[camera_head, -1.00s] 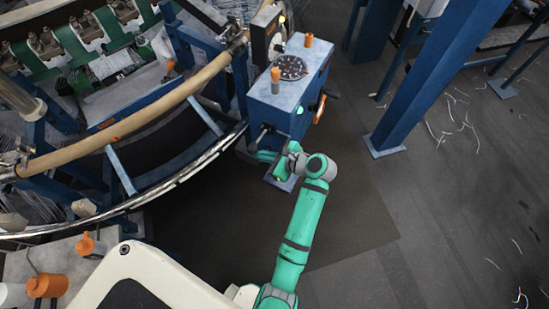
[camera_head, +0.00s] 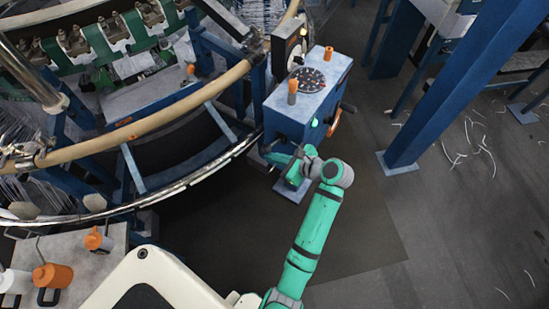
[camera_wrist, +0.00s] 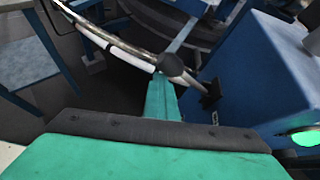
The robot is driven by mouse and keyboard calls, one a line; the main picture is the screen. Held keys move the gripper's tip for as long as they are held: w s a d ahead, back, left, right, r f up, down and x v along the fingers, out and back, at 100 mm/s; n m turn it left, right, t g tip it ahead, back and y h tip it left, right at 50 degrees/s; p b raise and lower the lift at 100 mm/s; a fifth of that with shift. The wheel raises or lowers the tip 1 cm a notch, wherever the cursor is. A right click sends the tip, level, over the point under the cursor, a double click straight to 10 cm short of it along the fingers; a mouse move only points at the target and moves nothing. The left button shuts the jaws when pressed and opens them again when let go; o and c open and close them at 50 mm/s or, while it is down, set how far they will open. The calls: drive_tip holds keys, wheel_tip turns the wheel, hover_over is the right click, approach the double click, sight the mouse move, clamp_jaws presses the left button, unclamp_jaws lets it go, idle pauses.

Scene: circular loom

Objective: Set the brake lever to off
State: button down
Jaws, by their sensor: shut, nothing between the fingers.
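A dark lever with a round black knob (camera_wrist: 171,64) and a short rod sticks out from the side of the blue control box (camera_wrist: 245,75) in the wrist view. I take it as the brake lever; no label is readable. My gripper (camera_wrist: 163,88) is shut and empty, its green fingers pointing at the knob. The fingertips end just below the knob in the picture; I cannot tell whether they touch. In the head view my gripper (camera_head: 288,163) is low beside the front left of the box (camera_head: 290,120), and the lever is mostly hidden there.
The box carries a dial (camera_head: 307,79), orange knobs, a lit green button (camera_head: 314,123) and an orange-rimmed handwheel (camera_head: 334,122). The loom's curved metal rail (camera_head: 200,175) runs to the left. A blue post (camera_head: 440,110) stands at right. Floor in front of the box is clear.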

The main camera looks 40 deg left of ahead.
drive_tip(key=shift+w+a+r, duration=0.1)
drive_tip(key=shift+w+r, duration=0.2)
drive_tip(key=shift+r, duration=0.35)
drive_tip(key=shift+f, duration=0.1)
wheel_tip(320, 180, down, 4)
drive_tip(key=s+d, duration=0.1)
drive_tip(key=s, duration=0.1)
drive_tip(key=w+d+r, duration=0.2)
drive_tip(key=d+r, duration=0.2)
drive_tip(key=d, duration=0.4)
drive_tip(key=shift+w+d, duration=0.25)
drive_tip(key=shift+d, duration=0.1)
